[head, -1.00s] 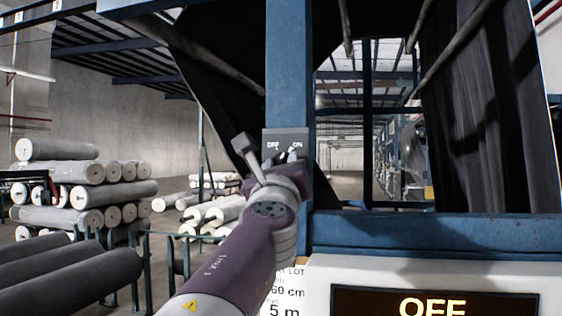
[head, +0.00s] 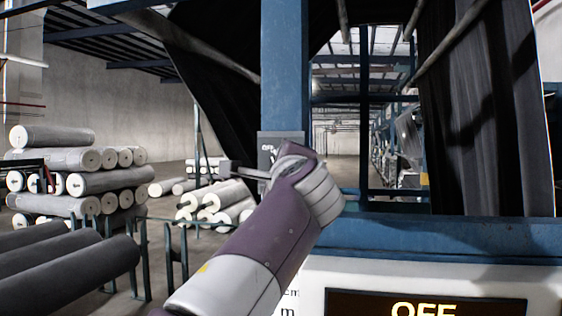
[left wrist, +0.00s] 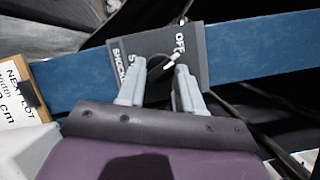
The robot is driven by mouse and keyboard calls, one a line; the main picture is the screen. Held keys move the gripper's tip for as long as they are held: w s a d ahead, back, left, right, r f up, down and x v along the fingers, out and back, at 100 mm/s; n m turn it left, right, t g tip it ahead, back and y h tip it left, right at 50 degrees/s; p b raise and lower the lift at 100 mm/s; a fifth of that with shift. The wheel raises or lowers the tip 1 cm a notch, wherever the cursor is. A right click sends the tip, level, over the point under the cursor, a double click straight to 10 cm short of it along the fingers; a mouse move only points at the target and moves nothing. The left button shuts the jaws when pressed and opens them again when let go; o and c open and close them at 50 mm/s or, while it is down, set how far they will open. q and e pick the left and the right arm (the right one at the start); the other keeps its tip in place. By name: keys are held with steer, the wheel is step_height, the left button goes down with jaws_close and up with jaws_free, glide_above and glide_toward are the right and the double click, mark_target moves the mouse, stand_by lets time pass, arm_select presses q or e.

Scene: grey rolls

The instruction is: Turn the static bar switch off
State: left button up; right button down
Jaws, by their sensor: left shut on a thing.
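The static bar switch is a dark grey plate (head: 268,146) on a blue upright post. In the left wrist view the plate (left wrist: 203,72) shows "OFF" and part of "SHOCK". My left gripper (left wrist: 160,74) has its two fingers on either side of the dark round knob (left wrist: 156,63) and is shut on it. White marks lie by the knob; I cannot tell which way it points. My right gripper is out of view.
A white box with a lit display (head: 425,308) reading "OFF" stands at the lower right, below a blue beam (head: 450,238). Dark fabric (head: 480,110) hangs at right. Stacked rolls (head: 75,160) and dark rolls (head: 80,265) lie at left.

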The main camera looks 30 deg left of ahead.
arm_select(q)
steer(key=shift+r+n+g+h+p, duration=0.25)
steer(key=shift+n+p, duration=0.2)
steer(key=shift+n, duration=0.45)
steer(key=shift+n+g+h+p, duration=0.15)
steer(key=shift+n+g+p, duration=0.25)
steer(key=shift+n, duration=0.5)
steer(key=o, duration=1)
steer(key=shift+s, duration=0.1)
steer(key=shift+f, duration=0.1)
